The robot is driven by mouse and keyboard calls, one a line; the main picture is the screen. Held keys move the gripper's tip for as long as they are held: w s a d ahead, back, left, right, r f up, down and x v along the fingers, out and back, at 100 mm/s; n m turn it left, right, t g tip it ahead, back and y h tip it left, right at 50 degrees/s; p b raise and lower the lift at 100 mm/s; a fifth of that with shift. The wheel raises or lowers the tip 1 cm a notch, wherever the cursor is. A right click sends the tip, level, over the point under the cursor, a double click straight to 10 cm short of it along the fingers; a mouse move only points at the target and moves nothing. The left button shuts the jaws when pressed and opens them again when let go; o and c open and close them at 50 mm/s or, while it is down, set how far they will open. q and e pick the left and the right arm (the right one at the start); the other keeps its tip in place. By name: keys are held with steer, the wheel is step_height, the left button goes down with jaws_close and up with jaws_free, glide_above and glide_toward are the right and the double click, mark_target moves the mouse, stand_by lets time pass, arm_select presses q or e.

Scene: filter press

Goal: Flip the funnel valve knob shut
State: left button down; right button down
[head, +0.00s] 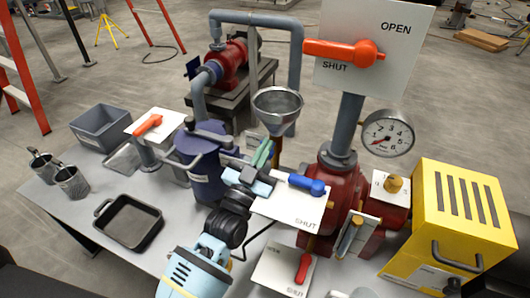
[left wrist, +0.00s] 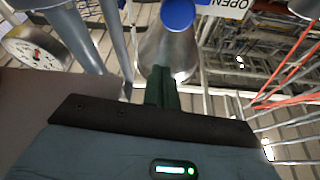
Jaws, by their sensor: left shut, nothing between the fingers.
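The blue valve knob (head: 306,184) lies across a white plate (head: 285,211) below the metal funnel (head: 278,104). The word SHUT shows at the plate's lower right; no OPEN label is readable there in the head view. My left gripper (head: 262,152) has its green fingers together and empty, just left of the knob and below the funnel. In the left wrist view the shut fingers (left wrist: 162,88) point up toward the funnel (left wrist: 167,52). A round blue knob end (left wrist: 178,14) shows beyond them, beside a plate reading OPEN (left wrist: 232,8). Contact cannot be told. My right gripper is not visible.
An orange lever on a large OPEN/SHUT plate (head: 400,30) stands above a red body (head: 325,190) with a gauge (head: 388,133). A red lever (head: 303,268) is on a lower plate. A yellow box (head: 455,205) stands right; a black tray (head: 130,222) lies left.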

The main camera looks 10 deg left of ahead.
arm_select(q)
steer(key=shift+x, duration=1)
step_height(320, 180, down, 2)
steer(key=shift+w+a+f, duration=0.1)
steer(key=shift+w+f, duration=0.05)
steer(key=shift+f, duration=0.1)
steer(key=shift+a+f, duration=0.1)
steer(key=shift+f, duration=0.65)
